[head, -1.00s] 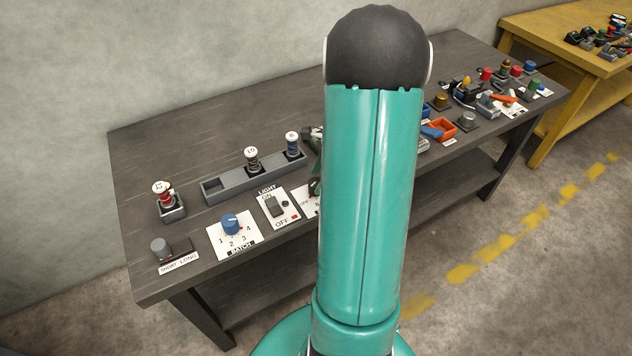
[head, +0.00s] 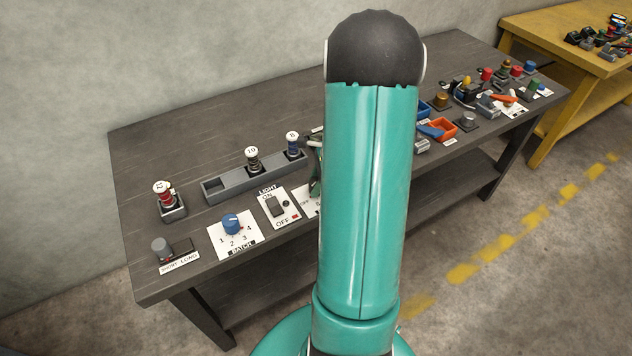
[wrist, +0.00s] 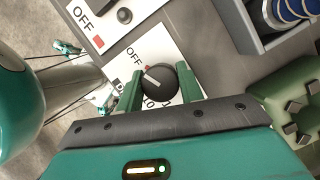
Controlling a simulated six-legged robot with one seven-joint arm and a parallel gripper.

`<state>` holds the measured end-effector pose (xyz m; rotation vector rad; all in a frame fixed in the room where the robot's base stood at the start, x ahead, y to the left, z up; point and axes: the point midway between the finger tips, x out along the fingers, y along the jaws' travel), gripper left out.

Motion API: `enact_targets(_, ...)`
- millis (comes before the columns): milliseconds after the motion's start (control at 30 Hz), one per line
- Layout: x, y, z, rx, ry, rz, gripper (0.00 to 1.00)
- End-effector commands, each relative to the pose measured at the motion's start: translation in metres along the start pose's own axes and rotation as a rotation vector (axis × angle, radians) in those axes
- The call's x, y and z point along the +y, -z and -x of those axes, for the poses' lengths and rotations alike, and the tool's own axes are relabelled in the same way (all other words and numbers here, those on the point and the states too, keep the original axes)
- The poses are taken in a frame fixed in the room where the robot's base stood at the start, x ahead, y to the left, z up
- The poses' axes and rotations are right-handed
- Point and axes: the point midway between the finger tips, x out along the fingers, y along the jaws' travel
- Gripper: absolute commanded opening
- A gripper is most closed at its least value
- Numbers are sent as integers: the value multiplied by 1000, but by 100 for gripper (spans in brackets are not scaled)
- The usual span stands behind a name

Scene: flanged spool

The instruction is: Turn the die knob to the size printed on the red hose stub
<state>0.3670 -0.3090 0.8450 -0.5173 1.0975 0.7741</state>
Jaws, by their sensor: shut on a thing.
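The die knob (wrist: 153,85) is a round black knob with a pale pointer line, on a white plate (wrist: 127,60) in the wrist view. The plate shows OFF and a 10; other print is covered. My gripper (wrist: 158,83) has its two green fingers on opposite sides of the knob, shut on it. The pointer slants toward the upper left of the picture, near a small red mark. The red hose stub (head: 166,196) stands upright in a grey holder at the left of the bench in the head view. Its white top bears a number too small to read surely. My arm hides the knob there.
A grey rack (head: 222,190) holds two dark, white-topped spools behind the plates. The LIGHT switch (head: 274,205), blue BATCH knob (head: 231,224) and SHORT/LONG slider (head: 180,252) lie to the left. An orange tray (head: 443,129) and several small items lie right.

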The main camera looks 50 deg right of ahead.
Motion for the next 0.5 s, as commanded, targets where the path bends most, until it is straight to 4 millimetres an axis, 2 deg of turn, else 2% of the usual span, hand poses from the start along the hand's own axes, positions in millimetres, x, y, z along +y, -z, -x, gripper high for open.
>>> enact_targets(267,0,0,0,0,-36,86,14)
enact_targets(500,-1,0,0,0,-105,251,14)
